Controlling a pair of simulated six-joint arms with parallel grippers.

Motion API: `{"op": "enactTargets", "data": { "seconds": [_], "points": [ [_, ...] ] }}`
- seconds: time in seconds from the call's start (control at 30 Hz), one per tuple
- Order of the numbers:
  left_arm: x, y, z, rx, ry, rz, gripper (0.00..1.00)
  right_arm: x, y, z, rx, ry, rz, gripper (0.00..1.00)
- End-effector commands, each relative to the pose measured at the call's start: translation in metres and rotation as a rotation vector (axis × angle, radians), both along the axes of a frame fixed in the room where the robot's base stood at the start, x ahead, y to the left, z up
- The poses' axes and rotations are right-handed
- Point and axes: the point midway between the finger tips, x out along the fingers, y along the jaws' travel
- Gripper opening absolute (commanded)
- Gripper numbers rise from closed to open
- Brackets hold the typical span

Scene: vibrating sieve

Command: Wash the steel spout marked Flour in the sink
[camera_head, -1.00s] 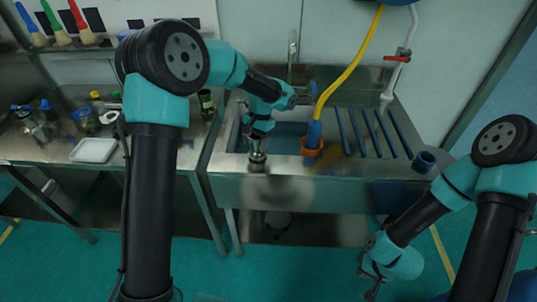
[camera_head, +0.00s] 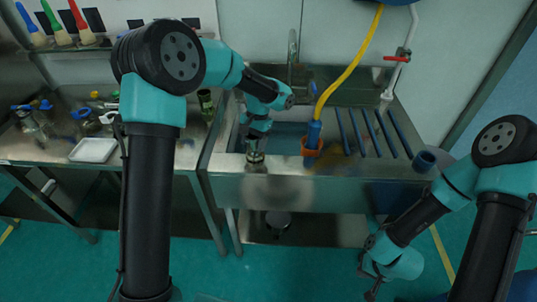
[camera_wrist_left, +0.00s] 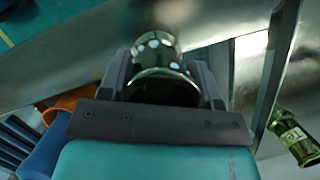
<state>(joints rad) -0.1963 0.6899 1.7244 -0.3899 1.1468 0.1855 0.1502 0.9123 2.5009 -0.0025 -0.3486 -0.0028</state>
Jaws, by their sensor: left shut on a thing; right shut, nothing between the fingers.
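My left gripper (camera_head: 256,146) points down at the front left of the steel sink (camera_head: 234,140). It is shut on a shiny metal spout (camera_head: 255,159), whose lower end shows below the fingers near the sink's front rim. In the left wrist view the spout (camera_wrist_left: 158,48) sits between both fingers, its round rim towards the camera. No Flour marking can be read on it. Whether it touches the rim, I cannot tell. My right gripper (camera_head: 372,288) is shut and empty, low over the floor in front of the sink's right side.
A blue nozzle (camera_head: 313,133) on a yellow hose (camera_head: 350,65) stands in an orange holder (camera_head: 313,152). Blue bars (camera_head: 370,132) lie right of the basin.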

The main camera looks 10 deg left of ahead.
Motion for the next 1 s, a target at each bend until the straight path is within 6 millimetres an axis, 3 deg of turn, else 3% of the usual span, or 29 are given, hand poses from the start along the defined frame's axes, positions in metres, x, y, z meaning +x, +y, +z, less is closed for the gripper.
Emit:
{"op": "enactTargets", "data": {
  "seconds": [0.4, 1.0],
  "points": [
    [0.004, -0.013, 0.001, 0.000, -0.001, 0.001, 0.20, 0.000, 0.000, 0.000, 0.000, 0.000, 0.000, 0.00],
    [0.003, -0.010, 0.000, 0.000, -0.001, 0.001, 0.20, 0.000, 0.000, 0.000, 0.000, 0.000, 0.000, 0.00]
  ]
}}
